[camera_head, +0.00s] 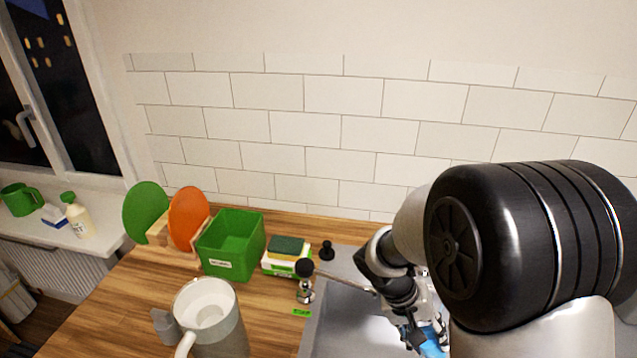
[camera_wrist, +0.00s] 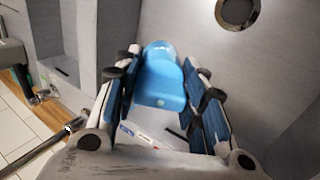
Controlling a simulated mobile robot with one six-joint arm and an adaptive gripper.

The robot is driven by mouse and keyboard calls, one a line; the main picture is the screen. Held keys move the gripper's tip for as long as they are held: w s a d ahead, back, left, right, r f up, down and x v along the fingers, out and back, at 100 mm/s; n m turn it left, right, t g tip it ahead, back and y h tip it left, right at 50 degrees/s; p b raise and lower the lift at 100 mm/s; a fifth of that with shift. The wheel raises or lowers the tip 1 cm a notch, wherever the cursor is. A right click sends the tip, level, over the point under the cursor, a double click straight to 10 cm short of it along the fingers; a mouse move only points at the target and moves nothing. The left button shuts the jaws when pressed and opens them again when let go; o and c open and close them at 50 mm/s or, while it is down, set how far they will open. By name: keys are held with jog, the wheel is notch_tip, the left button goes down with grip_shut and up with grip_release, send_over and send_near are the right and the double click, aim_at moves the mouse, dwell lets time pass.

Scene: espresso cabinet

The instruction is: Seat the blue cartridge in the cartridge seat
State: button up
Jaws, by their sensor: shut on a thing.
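The blue cartridge (camera_wrist: 160,82) is between the two fingers of my gripper (camera_wrist: 163,95) in the wrist view. Its rounded end points away from the camera and its flat face with a small hole faces the camera. In the head view only a small blue part (camera_head: 433,346) shows at the bottom, below my gripper (camera_head: 424,328), partly hidden by my arm. My gripper is shut on the cartridge and holds it over a grey surface. I cannot make out the cartridge seat for certain in either view.
A grey basin-like recess (camera_wrist: 240,62) with a round dark opening (camera_wrist: 237,11) lies beyond the gripper. A black-knobbed metal fitting (camera_head: 305,284) stands left of my arm.

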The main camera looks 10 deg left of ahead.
aim_at(430, 328)
notch_tip(430, 328, up, 4)
jog(key=shift+r+p, duration=0.1)
jog(key=shift+p, duration=0.8)
notch_tip(430, 328, down, 7)
jog(key=b, duration=0.4)
jog(key=shift+r, duration=0.1)
